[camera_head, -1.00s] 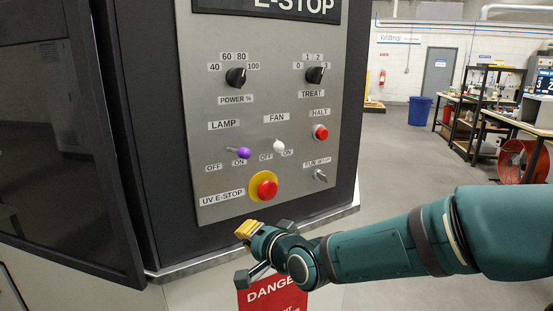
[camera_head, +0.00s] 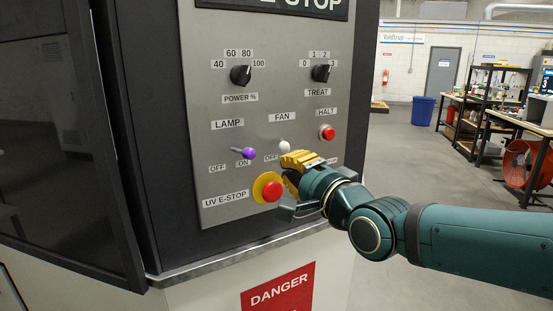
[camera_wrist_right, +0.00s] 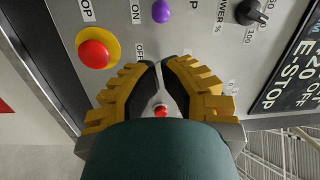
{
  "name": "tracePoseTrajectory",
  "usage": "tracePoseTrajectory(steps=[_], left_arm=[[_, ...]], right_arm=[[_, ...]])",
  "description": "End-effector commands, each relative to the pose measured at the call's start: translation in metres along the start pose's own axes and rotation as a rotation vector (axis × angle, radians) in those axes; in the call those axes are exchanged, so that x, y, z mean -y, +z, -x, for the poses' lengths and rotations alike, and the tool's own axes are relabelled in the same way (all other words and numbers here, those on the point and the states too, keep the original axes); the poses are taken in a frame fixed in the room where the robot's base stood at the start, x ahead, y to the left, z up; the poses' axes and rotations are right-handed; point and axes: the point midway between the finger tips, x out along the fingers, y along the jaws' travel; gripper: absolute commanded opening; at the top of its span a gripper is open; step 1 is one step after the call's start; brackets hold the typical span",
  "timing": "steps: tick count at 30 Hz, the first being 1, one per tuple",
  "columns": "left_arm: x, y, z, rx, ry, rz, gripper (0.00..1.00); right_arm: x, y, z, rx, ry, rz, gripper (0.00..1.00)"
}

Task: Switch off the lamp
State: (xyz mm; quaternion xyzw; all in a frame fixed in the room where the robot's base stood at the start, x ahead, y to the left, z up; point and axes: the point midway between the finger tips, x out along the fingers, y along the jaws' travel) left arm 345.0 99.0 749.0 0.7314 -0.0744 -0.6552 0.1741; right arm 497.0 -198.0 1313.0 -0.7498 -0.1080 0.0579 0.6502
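The lamp switch is a toggle with a purple knob (camera_head: 249,154) on the grey control panel, below the LAMP label. Its knob leans right, toward the ON label. The knob also shows in the wrist view (camera_wrist_right: 161,11), beyond my fingertips. My right gripper (camera_head: 288,186) is at the panel's lower part, right of and below the purple knob and apart from it. Its yellow-padded fingers are parted and hold nothing; a gap shows between them in the wrist view (camera_wrist_right: 159,68). The left gripper is not in view.
The white fan toggle (camera_head: 284,146) is just above my right gripper. The red UV E-stop button (camera_head: 272,191) on its yellow ring is close left of it. The red HALT button (camera_head: 327,133) and two black dials, POWER (camera_head: 241,75) and TREAT (camera_head: 321,73), are nearby.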

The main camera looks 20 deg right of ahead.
Motion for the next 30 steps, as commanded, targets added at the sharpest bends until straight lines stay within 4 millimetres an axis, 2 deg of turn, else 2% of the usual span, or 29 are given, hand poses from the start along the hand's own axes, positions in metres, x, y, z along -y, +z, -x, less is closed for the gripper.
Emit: tracePoseTrajectory(steps=[16,21,30], left_arm=[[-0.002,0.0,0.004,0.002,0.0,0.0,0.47],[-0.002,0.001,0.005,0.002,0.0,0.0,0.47],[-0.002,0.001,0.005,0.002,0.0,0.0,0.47]], right_arm=[[-0.001,0.0,-0.081,0.001,0.001,0.001,0.0],[-0.001,0.001,-0.093,0.001,0.001,0.001,0.0],[-0.001,0.001,-0.095,0.001,0.001,0.0,0.0]])
